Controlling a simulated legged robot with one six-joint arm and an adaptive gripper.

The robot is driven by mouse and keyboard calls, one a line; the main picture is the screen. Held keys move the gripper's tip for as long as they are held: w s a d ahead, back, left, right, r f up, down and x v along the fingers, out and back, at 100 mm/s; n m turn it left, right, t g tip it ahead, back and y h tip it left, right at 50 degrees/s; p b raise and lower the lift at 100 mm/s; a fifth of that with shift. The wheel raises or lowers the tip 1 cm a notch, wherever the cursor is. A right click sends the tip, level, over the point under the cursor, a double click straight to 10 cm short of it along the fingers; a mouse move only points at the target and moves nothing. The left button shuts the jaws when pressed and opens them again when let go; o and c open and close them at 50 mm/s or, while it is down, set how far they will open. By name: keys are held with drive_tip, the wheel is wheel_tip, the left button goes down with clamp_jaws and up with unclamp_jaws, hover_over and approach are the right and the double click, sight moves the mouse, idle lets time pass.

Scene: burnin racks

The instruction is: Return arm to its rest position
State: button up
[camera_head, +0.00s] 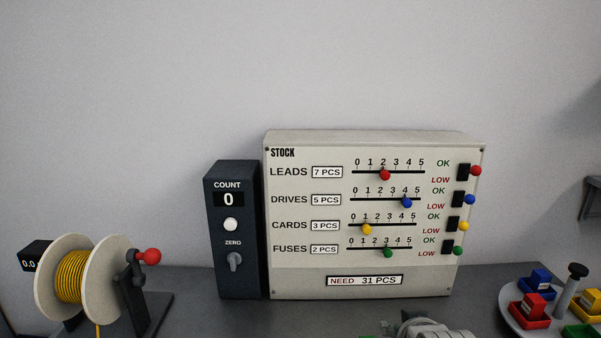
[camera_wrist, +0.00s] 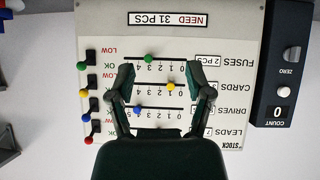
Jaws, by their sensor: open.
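My gripper (camera_wrist: 162,78) is open and empty in the wrist view, its two dark green fingers apart in front of the stock panel. The wrist view shows the panel upside down. A pale grey part at the bottom edge of the head view looks like my arm; the rest of it is out of frame. The stock panel (camera_head: 365,262) stands upright, with a red slider knob (camera_head: 385,174) near 2, a blue one (camera_head: 407,202) near 4, a yellow one (camera_head: 367,229) near 1 and a green one (camera_head: 388,252) near 3.
A dark count box (camera_head: 231,275) reading 0 stands left of the panel. A yellow-wire spool (camera_head: 72,275) with a red-knobbed crank is at far left. A round tray (camera_head: 515,318) with coloured bins is at right. Coloured side levers (camera_head: 470,199) stick out from the panel's right edge.

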drive_tip(key=s+a+g, duration=0.2)
drive_tip(key=s+g, duration=0.3)
drive_tip(key=s, duration=1)
drive_tip(key=shift+s+a+r+y, duration=0.15)
drive_tip(key=shift+a+r+y, duration=0.05)
drive_tip(key=shift+r+y, duration=0.2)
idle(1.9)
